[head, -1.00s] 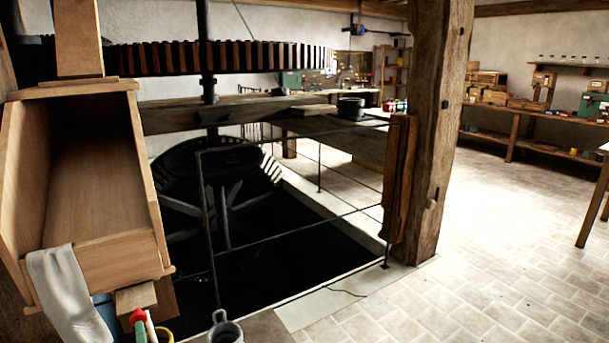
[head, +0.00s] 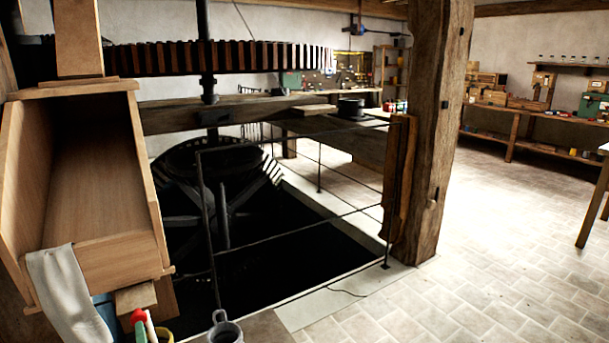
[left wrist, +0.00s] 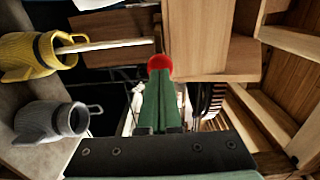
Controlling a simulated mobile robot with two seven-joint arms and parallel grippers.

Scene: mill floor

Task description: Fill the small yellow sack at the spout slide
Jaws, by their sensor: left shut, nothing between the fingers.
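A thin pale streak (left wrist: 105,44) runs between the wooden spout (left wrist: 112,28) and the sack's mouth, like a falling stream. My left gripper (left wrist: 160,80) is shut and empty, its green fingers up against a round red knob (left wrist: 160,62) beside the spout. In the head view the left gripper (head: 140,329) is partly cut off below the red knob. My right gripper is out of view.
A grey sack (left wrist: 52,121) stands near the yellow one. A wooden chute (head: 105,190) rises above, with a pale cloth (head: 62,290) over its edge. A railed dark pit with a wheel lies behind. A thick post (head: 430,140) stands right of it; the paved floor beyond is open.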

